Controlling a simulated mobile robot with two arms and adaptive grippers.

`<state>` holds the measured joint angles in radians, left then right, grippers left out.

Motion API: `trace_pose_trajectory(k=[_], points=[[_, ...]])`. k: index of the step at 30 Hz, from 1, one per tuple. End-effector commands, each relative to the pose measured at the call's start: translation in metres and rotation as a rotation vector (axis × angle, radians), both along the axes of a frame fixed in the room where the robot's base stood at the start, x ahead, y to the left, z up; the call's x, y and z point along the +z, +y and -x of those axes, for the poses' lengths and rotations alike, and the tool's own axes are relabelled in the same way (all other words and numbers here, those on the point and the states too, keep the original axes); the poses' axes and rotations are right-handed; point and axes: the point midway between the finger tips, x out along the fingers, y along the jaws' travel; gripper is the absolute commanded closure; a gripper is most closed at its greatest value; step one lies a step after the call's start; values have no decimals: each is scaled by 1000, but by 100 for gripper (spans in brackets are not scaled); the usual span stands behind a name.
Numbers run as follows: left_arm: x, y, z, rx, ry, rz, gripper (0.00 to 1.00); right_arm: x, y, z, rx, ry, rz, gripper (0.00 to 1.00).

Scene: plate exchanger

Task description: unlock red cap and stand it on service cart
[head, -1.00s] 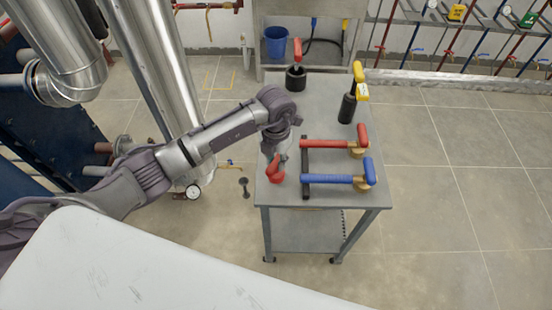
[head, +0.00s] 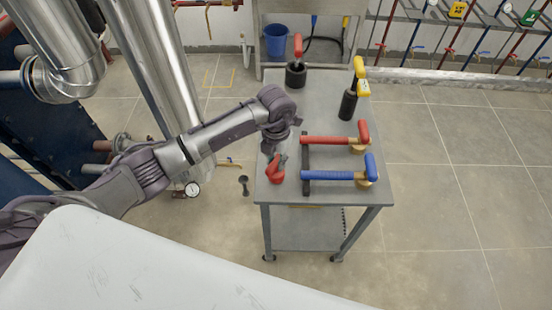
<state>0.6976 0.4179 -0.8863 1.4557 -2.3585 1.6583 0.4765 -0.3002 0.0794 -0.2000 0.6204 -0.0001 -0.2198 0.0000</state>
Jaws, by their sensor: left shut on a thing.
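The red cap (head: 275,173) is at the left edge of the grey service cart (head: 333,215). It looks upright on or just above the cart top; I cannot tell whether it touches. My left gripper (head: 279,157) reaches down over the cart's left edge and is shut on the red cap from above. The fingers are small and partly hidden by my wrist. My right gripper does not show.
On the cart lie a red-handled valve (head: 335,140) and a blue-handled valve (head: 340,175) on a dark rack. Black holders with a red handle (head: 296,75) and a yellow handle (head: 348,104) stand farther back. Metal pipes (head: 160,70) and a gauge (head: 192,189) are left of the cart.

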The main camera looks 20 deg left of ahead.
Motion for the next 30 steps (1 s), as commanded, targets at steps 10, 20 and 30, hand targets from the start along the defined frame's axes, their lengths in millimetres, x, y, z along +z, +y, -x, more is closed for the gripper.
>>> trace_pose_trajectory(k=[10,20,30], points=[[-9,0,0,0,0,0,100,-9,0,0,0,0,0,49],[-9,0,0,0,1,0,44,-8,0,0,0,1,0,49],[-6,0,0,0,0,0,44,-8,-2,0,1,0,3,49]])
